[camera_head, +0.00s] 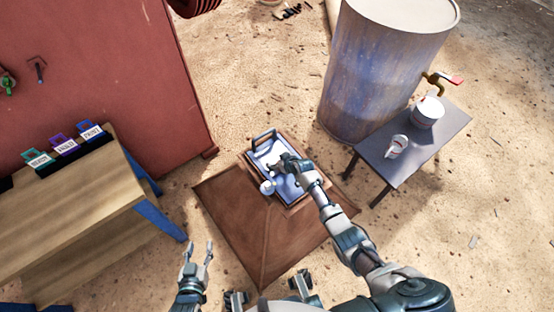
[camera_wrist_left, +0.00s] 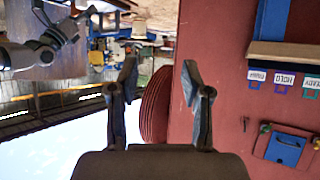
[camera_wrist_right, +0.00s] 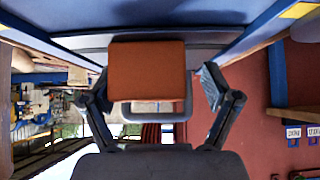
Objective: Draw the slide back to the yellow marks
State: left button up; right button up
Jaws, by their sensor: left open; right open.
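The slide (camera_head: 287,188) is a pale blue-grey plate in a wooden-edged frame over the brown sheet-like hopper. A dark upright loop (camera_head: 263,139) stands at its far end. My right gripper (camera_head: 284,163) is low over the slide. In the right wrist view my right gripper (camera_wrist_right: 154,88) is open, its fingers on either side of an orange block (camera_wrist_right: 147,70); contact is unclear. A grey loop (camera_wrist_right: 155,114) shows past the block. Blue rails flank it, with yellow marks (camera_wrist_right: 299,10) at the upper corners. My left gripper (camera_head: 196,254) is open and empty, left of the hopper.
A wooden bench (camera_head: 85,205) with labelled holders stands left, beside a red wall (camera_head: 95,70). Sandy ground is open between.

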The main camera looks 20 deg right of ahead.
jog(key=shift+w+d+f, duration=0.1)
jog(key=shift+d, duration=0.25)
jog(key=shift+d+f, duration=0.15)
jog(key=shift+d, duration=0.4)
jog(key=shift+c, duration=0.7)
jog(key=c, duration=0.4)
jog(key=shift+a, duration=0.65)
grip_shut()
jog(key=shift+d+r, duration=0.1)
jog(key=shift+r, duration=0.1)
jog(key=s+p, duration=0.1)
jog(key=s+d+p, duration=0.1)
jog(key=s, duration=0.1)
jog(key=s+d+p, duration=0.1)
jog(key=s+p, duration=0.1)
jog(key=shift+s+d+f, duration=0.2)
jog(key=shift+s, duration=0.05)
pick_arm(q)
jog(key=s+a+f+g+y, duration=0.1)
jog(key=s+f+g, duration=0.1)
jog(key=s, duration=0.3)
jog(key=s+a+f+g+y, duration=0.1)
jog(key=s+a+f+g, duration=0.1)
jog(key=s+g, duration=0.3)
jog(key=shift+s+f, duration=0.35)
jog(key=shift+s, duration=0.2)
jog(key=shift+w, duration=0.1)
pick_arm(e)
jog(key=o, duration=0.5)
grip_release()
